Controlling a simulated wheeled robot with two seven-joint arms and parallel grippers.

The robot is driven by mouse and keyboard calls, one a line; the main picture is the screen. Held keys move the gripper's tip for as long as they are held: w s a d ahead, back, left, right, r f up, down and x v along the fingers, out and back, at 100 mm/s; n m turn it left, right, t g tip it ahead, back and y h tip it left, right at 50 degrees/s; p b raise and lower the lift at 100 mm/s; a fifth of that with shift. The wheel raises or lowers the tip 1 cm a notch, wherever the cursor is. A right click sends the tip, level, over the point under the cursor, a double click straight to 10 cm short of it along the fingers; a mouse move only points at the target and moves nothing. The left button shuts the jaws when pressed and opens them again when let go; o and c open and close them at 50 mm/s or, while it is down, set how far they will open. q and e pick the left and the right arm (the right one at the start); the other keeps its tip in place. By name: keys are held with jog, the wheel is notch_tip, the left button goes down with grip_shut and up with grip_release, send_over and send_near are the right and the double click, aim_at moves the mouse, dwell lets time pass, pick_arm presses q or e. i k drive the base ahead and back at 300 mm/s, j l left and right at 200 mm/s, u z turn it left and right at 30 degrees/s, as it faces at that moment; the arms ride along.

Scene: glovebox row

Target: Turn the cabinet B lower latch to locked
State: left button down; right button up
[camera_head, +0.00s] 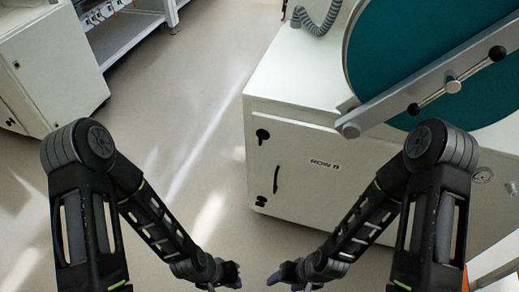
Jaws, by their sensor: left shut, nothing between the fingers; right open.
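My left gripper (235,284) is shut and empty at the bottom of the view. My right gripper (274,281) is open just right of it. Both are well apart from the cabinet; their fingertips are partly cut off or small.
A large teal round door (430,60) with a metal bar (440,88) stands on top of the cabinet. A grey hose (318,18) is behind. Another white cabinet (60,70) and a shelf (125,35) stand at left. The floor (190,150) between is clear.

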aim_at(262, 199)
jog(key=j, duration=0.8)
jog(key=i+j, duration=0.1)
jog(key=j, duration=0.7)
jog(key=i+j, duration=0.1)
jog(key=j, duration=0.7)
